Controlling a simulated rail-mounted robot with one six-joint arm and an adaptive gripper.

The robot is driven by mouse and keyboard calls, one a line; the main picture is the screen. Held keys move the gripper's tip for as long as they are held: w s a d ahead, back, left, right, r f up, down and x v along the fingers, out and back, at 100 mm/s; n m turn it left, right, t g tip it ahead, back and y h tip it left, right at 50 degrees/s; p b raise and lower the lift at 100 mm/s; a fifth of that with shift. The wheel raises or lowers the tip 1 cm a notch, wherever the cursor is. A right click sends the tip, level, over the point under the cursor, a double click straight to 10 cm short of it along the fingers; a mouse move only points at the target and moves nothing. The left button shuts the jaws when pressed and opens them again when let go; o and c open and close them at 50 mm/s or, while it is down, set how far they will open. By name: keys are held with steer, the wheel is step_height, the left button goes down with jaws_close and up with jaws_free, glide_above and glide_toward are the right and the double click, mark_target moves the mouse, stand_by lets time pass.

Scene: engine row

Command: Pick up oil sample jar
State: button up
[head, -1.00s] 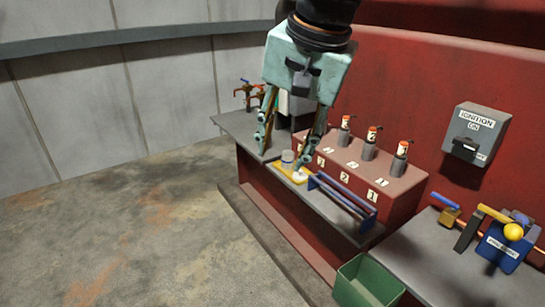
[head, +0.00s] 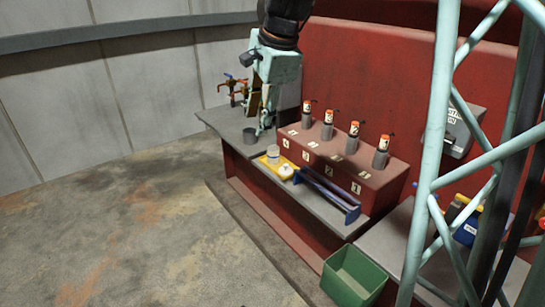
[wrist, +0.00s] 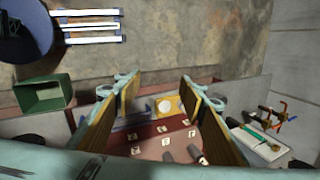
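A small pale jar (head: 273,152), which looks like the oil sample jar, stands on a yellow tray (head: 270,163) on the grey bench. A white rounded item (head: 286,172) lies on the same tray, nearer the front. My gripper (head: 260,131) is above the bench, behind and left of the tray, apart from the jar. In the wrist view my gripper (wrist: 158,84) has its fingers spread wide with nothing between them. Part of the yellow tray (wrist: 182,104) and a pale round shape (wrist: 165,106) show beyond the gap; I cannot tell which item that is.
A red block with several upright cylinders (head: 354,138) stands behind. A green bin (head: 355,276) is at front right. Valves (head: 236,88) are at the far end.

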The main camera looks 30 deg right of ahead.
steer(key=w+d+f+m+p, duration=0.1)
steer(key=w+d+f+m, duration=0.35)
steer(key=w, duration=0.35)
steer(key=w+d+f+m+p, duration=0.25)
steer(key=w+d+f, duration=0.2)
steer(key=w, duration=0.25)
steer(key=m+p, duration=0.1)
steer(key=m, duration=0.8)
glide_toward(273, 154)
steer(key=d+r, duration=0.1)
steer(key=r, duration=0.1)
steer(key=shift+w+d+f+t, duration=0.3)
steer(key=shift+w+f, duration=0.1)
steer(key=shift+f, duration=0.1)
steer(key=shift+b+x, duration=0.4)
steer(key=shift+x, duration=3.75)
steer(key=shift+f, duration=0.15)
steer(key=shift+b+x, duration=0.55)
steer(key=shift+x, duration=1.95)
steer(key=shift+s, duration=0.1)
steer(key=shift+c, duration=0.3)
steer(key=c, duration=0.4)
